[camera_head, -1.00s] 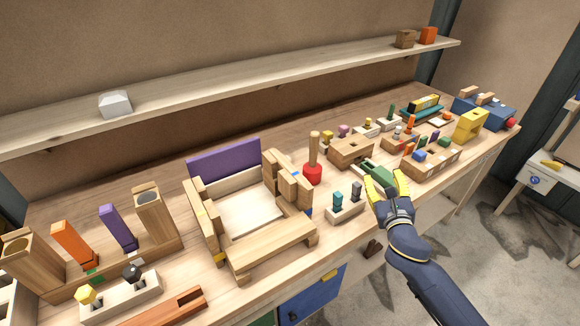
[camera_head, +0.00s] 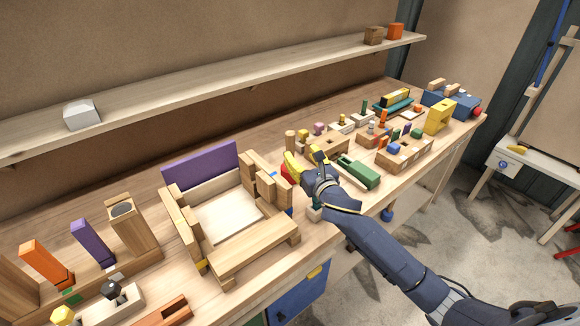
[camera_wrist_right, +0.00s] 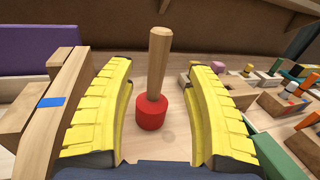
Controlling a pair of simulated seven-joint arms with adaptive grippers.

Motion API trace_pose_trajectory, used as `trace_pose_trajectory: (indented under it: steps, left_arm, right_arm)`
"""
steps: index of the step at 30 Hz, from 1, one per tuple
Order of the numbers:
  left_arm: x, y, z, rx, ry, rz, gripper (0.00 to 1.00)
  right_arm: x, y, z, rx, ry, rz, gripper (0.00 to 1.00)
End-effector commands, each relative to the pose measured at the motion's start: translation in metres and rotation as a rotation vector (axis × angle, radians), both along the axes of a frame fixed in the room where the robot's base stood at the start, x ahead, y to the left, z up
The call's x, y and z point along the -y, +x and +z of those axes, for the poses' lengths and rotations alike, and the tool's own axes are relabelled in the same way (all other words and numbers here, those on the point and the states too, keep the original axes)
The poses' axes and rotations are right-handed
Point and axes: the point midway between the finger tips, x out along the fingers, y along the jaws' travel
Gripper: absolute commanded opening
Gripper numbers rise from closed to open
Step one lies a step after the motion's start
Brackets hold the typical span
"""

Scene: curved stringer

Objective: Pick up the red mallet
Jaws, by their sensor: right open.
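The red mallet (camera_wrist_right: 151,112) stands upright on the bench, its red head down and its wooden handle up. In the right wrist view it stands between the two yellow fingers of my right gripper (camera_wrist_right: 155,105), which are open and apart from it. In the head view my right gripper (camera_head: 305,162) hides most of the mallet; the top of its handle (camera_head: 290,139) and a sliver of red show beside the fingers. My left gripper is not in view.
A wooden frame with a purple back panel (camera_head: 201,166) stands just left of the mallet. A green block (camera_head: 358,171) lies right of my gripper. Several small blocks and trays fill the bench's right side. A shelf (camera_head: 215,85) runs along the wall behind.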

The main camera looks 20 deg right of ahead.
Motion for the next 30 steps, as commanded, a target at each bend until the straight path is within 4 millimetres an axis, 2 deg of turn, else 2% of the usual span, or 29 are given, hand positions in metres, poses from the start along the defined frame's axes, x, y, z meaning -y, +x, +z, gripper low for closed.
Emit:
trace_pose_trajectory:
  steps: [4, 14, 24, 30]
  left_arm:
    - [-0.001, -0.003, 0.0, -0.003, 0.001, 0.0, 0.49]
    - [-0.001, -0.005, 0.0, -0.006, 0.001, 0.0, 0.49]
    - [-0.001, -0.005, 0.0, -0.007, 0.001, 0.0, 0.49]
    - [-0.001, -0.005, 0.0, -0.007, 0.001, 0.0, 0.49]
  right_arm:
    - [-0.001, 0.017, 0.0, 0.0, 0.0, -0.002, 0.54]
    - [-0.004, 0.033, 0.0, 0.0, 0.0, -0.002, 0.54]
    - [-0.01, 0.071, 0.0, 0.0, 0.0, -0.002, 0.54]
    - [-0.01, 0.077, 0.0, 0.0, -0.002, -0.001, 0.54]
